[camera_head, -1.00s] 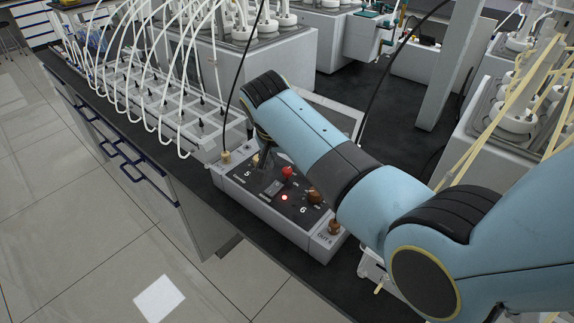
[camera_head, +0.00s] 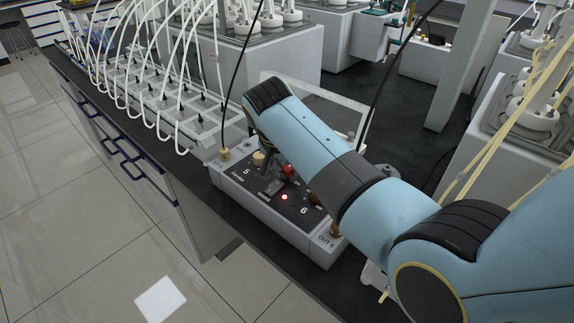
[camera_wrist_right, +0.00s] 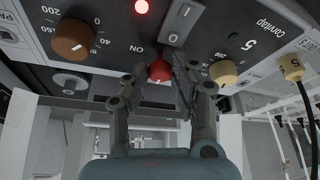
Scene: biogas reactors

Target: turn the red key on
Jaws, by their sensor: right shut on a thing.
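The red key (camera_head: 288,169) is a small red knob on the sloped black panel of a grey control box (camera_head: 262,208), partly behind my right arm in the head view. In the right wrist view the red key (camera_wrist_right: 159,70) sits between the two fingertips of my right gripper (camera_wrist_right: 161,76), beside the ON mark. The gripper is shut on it. In the head view my forearm hides most of this gripper. A red lamp (camera_wrist_right: 142,6) glows on the panel near the key. My left gripper is not in view.
A brown knob (camera_wrist_right: 72,40) and a cream knob (camera_wrist_right: 224,72) flank the key, with a grey rocker switch (camera_wrist_right: 182,22) near it. A black cable (camera_wrist_right: 291,68) plugs in at one side. Racks with white tubes (camera_head: 160,95) stand left of the box along the bench.

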